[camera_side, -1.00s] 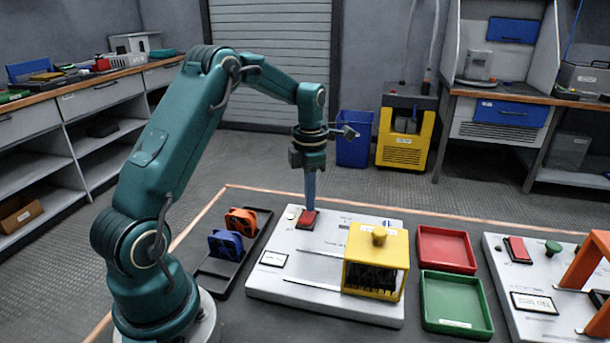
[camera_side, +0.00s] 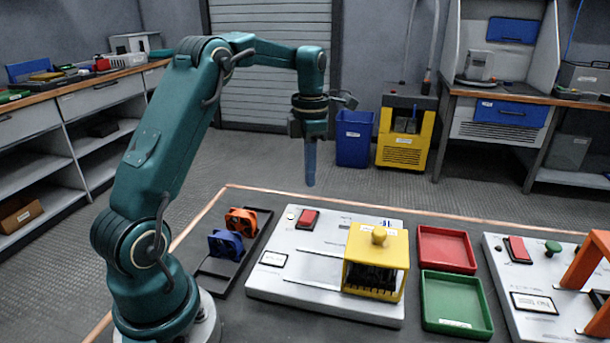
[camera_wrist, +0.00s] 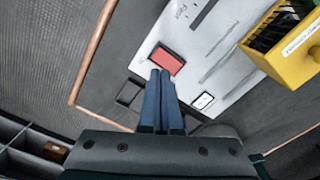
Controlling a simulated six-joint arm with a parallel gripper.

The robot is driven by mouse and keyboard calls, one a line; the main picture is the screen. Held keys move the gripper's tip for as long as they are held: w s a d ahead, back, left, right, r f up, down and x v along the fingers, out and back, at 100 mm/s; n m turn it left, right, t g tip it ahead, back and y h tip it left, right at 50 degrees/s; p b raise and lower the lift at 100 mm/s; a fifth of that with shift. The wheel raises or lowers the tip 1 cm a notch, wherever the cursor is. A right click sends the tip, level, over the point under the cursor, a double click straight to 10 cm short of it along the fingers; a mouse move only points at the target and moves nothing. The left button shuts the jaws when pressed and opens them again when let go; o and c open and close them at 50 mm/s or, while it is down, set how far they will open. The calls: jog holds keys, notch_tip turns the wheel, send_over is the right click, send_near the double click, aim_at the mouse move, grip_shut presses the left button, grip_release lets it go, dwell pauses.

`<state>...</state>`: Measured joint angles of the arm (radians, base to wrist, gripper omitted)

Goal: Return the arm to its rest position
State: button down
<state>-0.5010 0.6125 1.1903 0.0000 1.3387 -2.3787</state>
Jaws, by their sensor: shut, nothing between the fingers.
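My gripper (camera_side: 311,184) hangs pointing down, shut and empty, in the air above the back edge of the white panel (camera_side: 285,255). Its blue fingers (camera_wrist: 160,76) lie together in the wrist view. The red rocker switch (camera_side: 307,219) is on the panel's back left, below the fingertips and apart from them in the side view. In the wrist view the red switch (camera_wrist: 167,60) shows just beyond the fingertips. My arm is raised and bent over the table.
A yellow cover with a knob (camera_side: 376,262) stands on the panel. Red (camera_side: 446,270) and green (camera_side: 456,326) trays lie to its right. A black rack (camera_side: 222,285) with orange (camera_side: 241,221) and blue (camera_side: 226,245) parts is at left. A second panel (camera_side: 505,270) stands far right.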

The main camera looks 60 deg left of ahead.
jog(key=shift+d, duration=0.1)
jog(key=s+d+r+m+t, duration=0.4)
jog(key=s+d+r+m, duration=0.2)
jog(key=d+r+m, duration=0.4)
jog(key=s+d+f+m, duration=0.2)
jog(key=s+m, duration=0.3)
jog(key=m, duration=0.6)
jog(key=s+d+f+m+t, duration=0.1)
jog(key=s+d+f+m, duration=0.2)
jog(key=m, duration=0.9)
jog(key=shift+s+d+f+t, duration=0.3)
jog(key=shift+s+d, duration=0.55)
jog(key=shift+s, duration=0.25)
